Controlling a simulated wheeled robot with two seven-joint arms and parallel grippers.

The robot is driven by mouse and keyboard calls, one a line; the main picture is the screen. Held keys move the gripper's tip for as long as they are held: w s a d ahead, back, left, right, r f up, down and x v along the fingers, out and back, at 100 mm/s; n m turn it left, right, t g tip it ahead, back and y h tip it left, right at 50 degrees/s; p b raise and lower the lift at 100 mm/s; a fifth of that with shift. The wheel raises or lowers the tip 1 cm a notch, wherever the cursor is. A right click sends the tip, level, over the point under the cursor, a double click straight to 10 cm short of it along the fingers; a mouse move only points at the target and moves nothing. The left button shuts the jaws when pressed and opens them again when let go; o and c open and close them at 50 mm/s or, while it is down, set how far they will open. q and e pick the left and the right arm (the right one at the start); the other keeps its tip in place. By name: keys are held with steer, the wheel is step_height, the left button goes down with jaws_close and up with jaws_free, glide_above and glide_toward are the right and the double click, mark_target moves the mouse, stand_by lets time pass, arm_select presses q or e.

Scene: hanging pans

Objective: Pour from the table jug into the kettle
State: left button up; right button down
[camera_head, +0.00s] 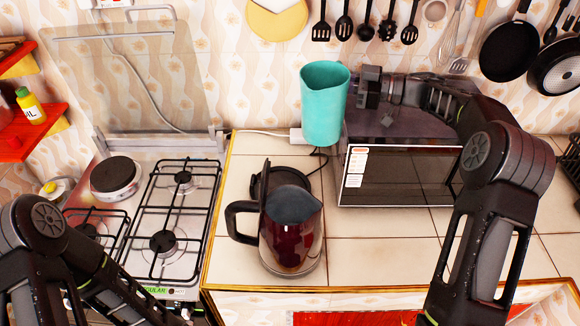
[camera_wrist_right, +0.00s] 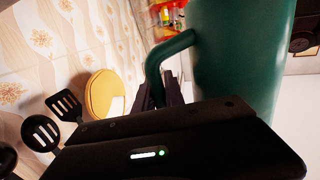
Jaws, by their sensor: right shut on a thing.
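The teal jug (camera_head: 322,112) is in the air above and behind the kettle, roughly upright and well apart from it. My right gripper (camera_head: 362,88) is at the jug's right side, shut on its handle. In the right wrist view the jug (camera_wrist_right: 245,60) fills the upper right, and its curved handle (camera_wrist_right: 160,60) runs between the fingers (camera_wrist_right: 165,92). The dark red kettle (camera_head: 286,240) stands on the tiled counter, its handle to the left and its lid apparently raised. The inside of the jug is hidden. My left arm shows at the lower left, but its fingertips are not visible.
A microwave (camera_head: 395,178) stands right of the kettle, beneath my right forearm. Utensils and pans (camera_head: 508,52) hang on the back wall. Counter right of the kettle (camera_head: 375,245) is clear.

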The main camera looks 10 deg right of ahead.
mark_target(306, 71)
steer(key=s+a+n, duration=0.1)
steer(key=n, duration=0.1)
steer(key=s+a+n, duration=0.1)
steer(key=n, duration=0.1)
steer(key=s+a+n+h, duration=0.1)
steer(key=n, duration=0.1)
steer(key=shift+s+r, duration=0.1)
steer(key=shift+s, duration=0.2)
steer(key=shift+s+a+r+n+t+h, duration=0.15)
steer(key=shift+s+a+r+n+h, duration=0.15)
steer(key=shift+r+n, duration=0.5)
steer(key=shift+s+a+r+n+t+h, duration=0.2)
steer(key=shift+s+r+n, duration=0.25)
steer(key=shift+r, duration=0.6)
steer(key=shift+s+a+r+n+t+h, duration=0.1)
steer(key=shift+s+a+r+n+h, duration=0.2)
steer(key=shift+r+n, duration=0.5)
steer(key=shift+a+r, duration=0.1)
steer(key=shift+r, duration=0.1)
steer(key=shift+s+r+b, duration=0.1)
steer(key=shift+r+b, duration=0.05)
steer(key=shift+b, duration=0.25)
steer(key=shift+s+a+r+n+b, duration=0.35)
steer(key=shift+r+n+b, duration=0.1)
steer(key=shift+r+b, duration=0.25)
steer(key=shift+s+a+r+n+b, duration=0.25)
steer(key=shift+s+r+n+b, duration=0.15)
steer(key=shift+b, duration=0.35)
